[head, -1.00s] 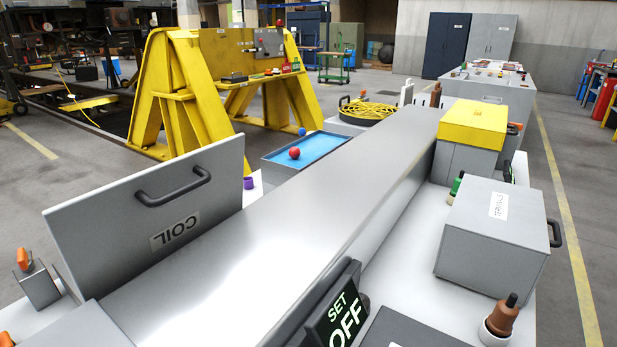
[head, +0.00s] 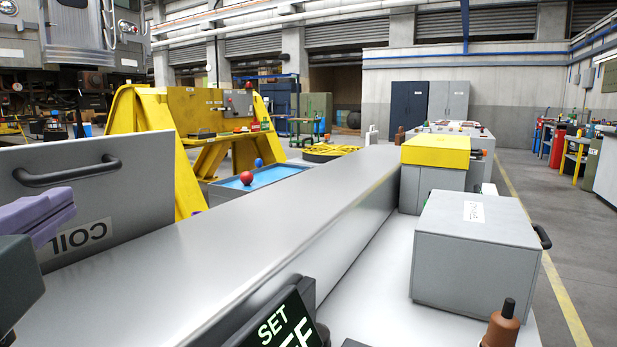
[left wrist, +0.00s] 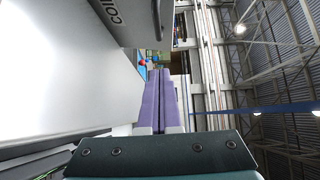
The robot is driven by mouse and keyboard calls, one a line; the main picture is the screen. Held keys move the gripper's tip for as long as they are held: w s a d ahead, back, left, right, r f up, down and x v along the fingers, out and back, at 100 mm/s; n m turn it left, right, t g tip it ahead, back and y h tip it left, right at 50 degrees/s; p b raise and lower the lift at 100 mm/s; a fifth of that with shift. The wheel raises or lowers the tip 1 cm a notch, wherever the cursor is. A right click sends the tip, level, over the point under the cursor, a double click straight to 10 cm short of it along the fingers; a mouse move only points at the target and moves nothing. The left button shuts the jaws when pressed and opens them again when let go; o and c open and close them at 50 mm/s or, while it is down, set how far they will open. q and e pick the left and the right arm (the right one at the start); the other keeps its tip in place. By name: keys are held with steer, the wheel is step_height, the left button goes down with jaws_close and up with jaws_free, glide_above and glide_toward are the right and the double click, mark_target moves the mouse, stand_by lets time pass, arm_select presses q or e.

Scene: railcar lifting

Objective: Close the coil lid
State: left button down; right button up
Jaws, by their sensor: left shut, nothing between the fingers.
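The coil lid (head: 130,190) is a grey panel standing upright at the left of the head view. It has a dark bar handle (head: 68,172) and an upside-down COIL label (head: 82,238). My left gripper (head: 72,205), with purple fingers, is in front of the lid's face, below the handle, and covers part of the label. I cannot tell whether it touches the lid. Its fingers are shut and empty in the left wrist view (left wrist: 160,75), where the lid (left wrist: 130,25) shows at the upper left. My right gripper is not in view.
A long grey metal housing (head: 270,220) runs beside the lid. A SET/OFF display (head: 283,325) is at the bottom. A grey box (head: 475,250) and yellow-topped box (head: 435,152) stand right. A blue tray (head: 275,177) holds red and blue balls behind.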

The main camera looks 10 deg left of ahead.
arm_select(q)
glide_toward(95, 170)
steer(key=w+d, duration=0.1)
steer(key=w, duration=0.3)
steer(key=shift+w+a+p, duration=0.3)
steer(key=shift+a, duration=0.5)
steer(key=shift+w+a+p, duration=0.3)
steer(key=shift+w+a, duration=0.05)
steer(key=shift+a, duration=0.45)
